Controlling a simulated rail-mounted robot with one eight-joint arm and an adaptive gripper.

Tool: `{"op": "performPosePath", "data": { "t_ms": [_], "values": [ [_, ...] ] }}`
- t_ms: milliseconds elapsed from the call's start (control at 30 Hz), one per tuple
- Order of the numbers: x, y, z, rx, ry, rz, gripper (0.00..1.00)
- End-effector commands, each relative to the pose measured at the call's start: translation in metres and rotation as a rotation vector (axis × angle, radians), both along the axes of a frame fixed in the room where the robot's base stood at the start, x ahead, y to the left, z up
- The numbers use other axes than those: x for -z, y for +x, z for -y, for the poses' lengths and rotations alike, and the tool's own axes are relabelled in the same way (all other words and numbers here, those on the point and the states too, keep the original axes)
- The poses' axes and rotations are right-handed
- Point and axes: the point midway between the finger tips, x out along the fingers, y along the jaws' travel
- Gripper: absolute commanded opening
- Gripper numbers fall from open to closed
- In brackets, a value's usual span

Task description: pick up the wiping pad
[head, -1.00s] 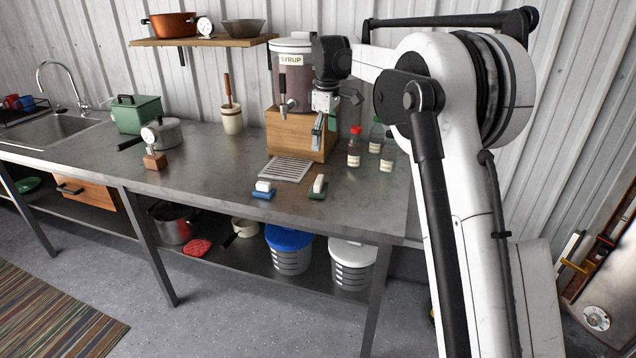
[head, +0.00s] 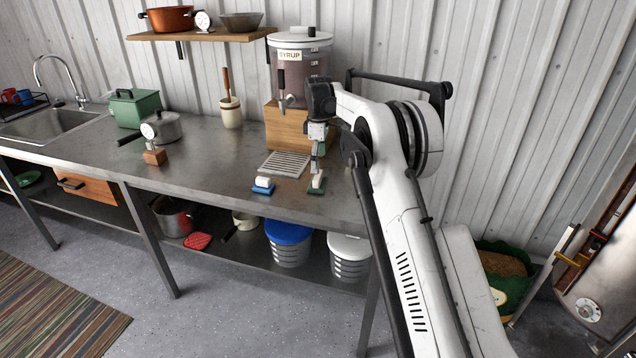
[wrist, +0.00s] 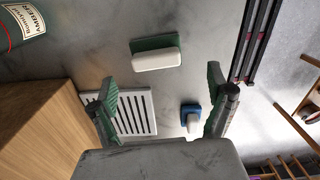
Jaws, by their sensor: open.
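Two pads with white grips lie on the steel counter. The green pad (head: 316,190) is near the counter's front edge, and the blue pad (head: 263,189) is to its left. In the wrist view my gripper (wrist: 160,95) is open and empty. There the green pad (wrist: 150,44) lies above the fingertips in the picture, not between them. The blue pad (wrist: 187,109) shows near the right finger.
A slotted drip tray (head: 286,164) and the wooden stand (head: 287,128) of the syrup dispenser (head: 300,62) are just behind the pads. A labelled bottle (wrist: 22,22) is in the wrist view's corner.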

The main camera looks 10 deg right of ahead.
Motion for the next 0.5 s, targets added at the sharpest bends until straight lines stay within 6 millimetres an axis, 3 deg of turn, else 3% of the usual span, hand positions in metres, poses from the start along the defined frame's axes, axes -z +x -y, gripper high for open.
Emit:
{"op": "performPosePath", "data": {
  "t_ms": [500],
  "values": [
    [0.041, 0.007, 0.000, 0.000, 0.000, 0.000, 0.86]
  ]
}}
